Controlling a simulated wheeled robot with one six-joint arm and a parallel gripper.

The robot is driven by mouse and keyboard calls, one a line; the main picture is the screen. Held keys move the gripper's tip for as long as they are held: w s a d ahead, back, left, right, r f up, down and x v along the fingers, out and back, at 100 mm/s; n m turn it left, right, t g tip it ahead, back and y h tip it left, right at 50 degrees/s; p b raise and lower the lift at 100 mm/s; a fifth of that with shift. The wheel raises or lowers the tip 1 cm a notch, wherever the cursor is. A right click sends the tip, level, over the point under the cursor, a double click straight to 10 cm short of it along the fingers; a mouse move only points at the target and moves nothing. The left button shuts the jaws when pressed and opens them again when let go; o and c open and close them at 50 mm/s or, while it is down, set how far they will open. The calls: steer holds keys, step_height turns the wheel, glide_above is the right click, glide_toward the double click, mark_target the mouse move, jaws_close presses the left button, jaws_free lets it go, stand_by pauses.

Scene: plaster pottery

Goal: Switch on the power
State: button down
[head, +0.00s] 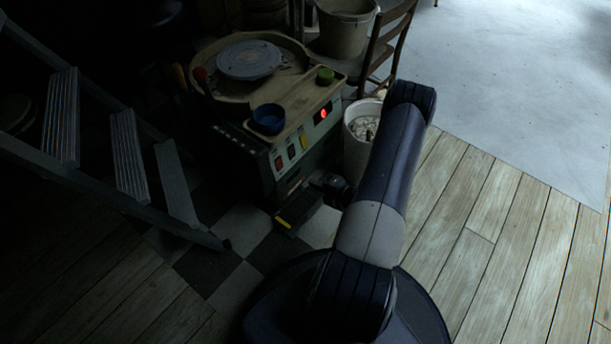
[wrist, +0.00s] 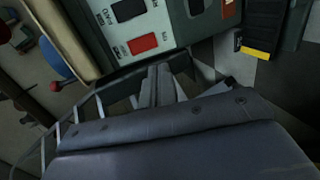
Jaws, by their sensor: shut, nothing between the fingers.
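The pottery wheel machine (head: 250,100) stands at upper middle in the head view. Its front control panel carries several small switches, among them a red one (head: 278,163) and a yellow one (head: 303,139). In the wrist view the panel (wrist: 172,22) is close at the top, with a red rocker switch (wrist: 144,43) and a black switch (wrist: 128,10) beside printed letters. My gripper (wrist: 157,72) is shut and empty, its tips just below the red rocker in that view. I cannot tell whether they touch the panel. My gripper is dark and partly hidden by my arm in the head view.
A yellow-edged pedal (head: 298,208) lies on the checkered floor before the machine. A white bucket (head: 360,128) stands right. Metal steps (head: 128,155) stand left. Wooden floor (head: 485,215) at right is clear.

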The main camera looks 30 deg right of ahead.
steer(key=shift+s+d, duration=0.25)
steer(key=shift+s, duration=0.5)
steer(key=shift+w+a, duration=0.35)
steer(key=shift+w, duration=0.6)
steer(key=shift+w+a, duration=0.3)
steer(key=shift+w, duration=0.6)
steer(key=shift+w+a, duration=0.35)
steer(key=shift+w, duration=0.6)
steer(key=shift+b, duration=0.3)
